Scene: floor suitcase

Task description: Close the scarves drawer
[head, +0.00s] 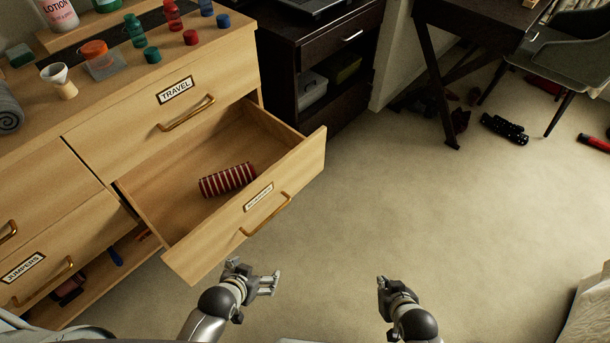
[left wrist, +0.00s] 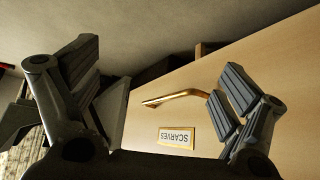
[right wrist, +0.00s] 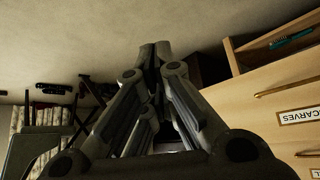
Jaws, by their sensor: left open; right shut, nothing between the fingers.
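The scarves drawer (head: 215,232) is pulled well out of the wooden dresser, with a red-and-white striped roll (head: 227,180) lying inside. Its brass handle (head: 265,215) and label are on the front panel. The SCARVES label (left wrist: 177,137) reads upside down in the left wrist view, near the handle (left wrist: 175,97). My left gripper (head: 256,276) is open and empty, in front of the drawer front and apart from it in the head view. My right gripper (head: 382,284) is shut and empty, off to the right of the drawer over the carpet.
The closed TRAVEL drawer (head: 165,112) is above, and the JUMPERS drawer (head: 50,262) is at lower left. Bottles and pots stand on the dresser top. A dark cabinet (head: 318,50) stands behind. The carpet (head: 420,200) to the right is mostly clear.

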